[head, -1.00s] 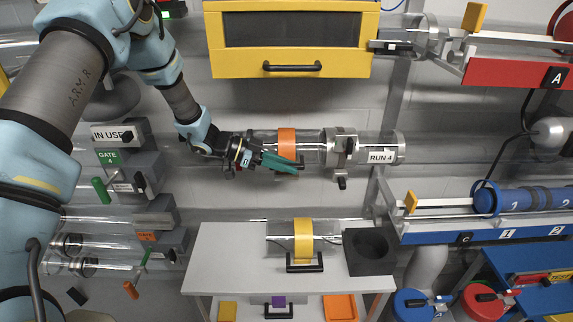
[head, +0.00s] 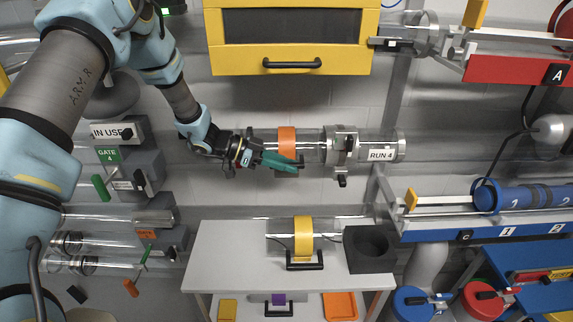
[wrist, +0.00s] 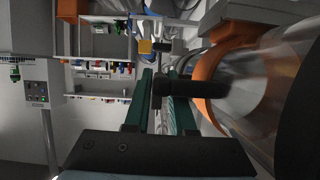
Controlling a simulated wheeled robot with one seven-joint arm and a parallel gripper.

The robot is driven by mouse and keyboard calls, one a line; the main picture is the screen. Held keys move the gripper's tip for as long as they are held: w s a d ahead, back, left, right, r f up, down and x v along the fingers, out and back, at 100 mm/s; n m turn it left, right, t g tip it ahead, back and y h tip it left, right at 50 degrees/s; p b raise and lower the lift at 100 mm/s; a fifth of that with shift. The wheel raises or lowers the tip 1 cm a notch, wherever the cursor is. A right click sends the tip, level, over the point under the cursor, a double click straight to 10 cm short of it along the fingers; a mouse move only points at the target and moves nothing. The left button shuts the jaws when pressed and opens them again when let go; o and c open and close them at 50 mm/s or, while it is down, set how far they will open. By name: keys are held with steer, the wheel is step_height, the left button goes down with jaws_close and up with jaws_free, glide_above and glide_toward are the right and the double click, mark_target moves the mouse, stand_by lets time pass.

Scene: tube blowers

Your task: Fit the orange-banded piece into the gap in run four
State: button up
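The orange-banded piece (head: 287,141) is a clear tube with an orange band. In the head view it lies level in line with run four, just left of the metal coupling (head: 342,146). My gripper (head: 298,166) is in front of its lower side, with teal fingers pointing right. In the wrist view the orange band (wrist: 212,75) curves at the right. The piece's black handle (wrist: 195,89) reaches in from it, between my fingers (wrist: 160,80), which are close together around it. The piece's left end is partly hidden by my gripper, so its seating there cannot be told.
The RUN 4 label (head: 381,155) is on the tube right of the coupling. A yellow cabinet (head: 290,62) hangs above. Below, a white bench (head: 225,262) holds a yellow-banded piece (head: 303,240) and a dark block (head: 368,250). The gate 4 unit (head: 108,157) stands left.

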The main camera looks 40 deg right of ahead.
steer(key=o, duration=0.4)
steer(key=shift+o, duration=0.2)
steer(key=shift+f, duration=0.1)
steer(key=b+v, duration=0.3)
steer(key=v, duration=0.7)
steer(key=shift+w+a, duration=0.25)
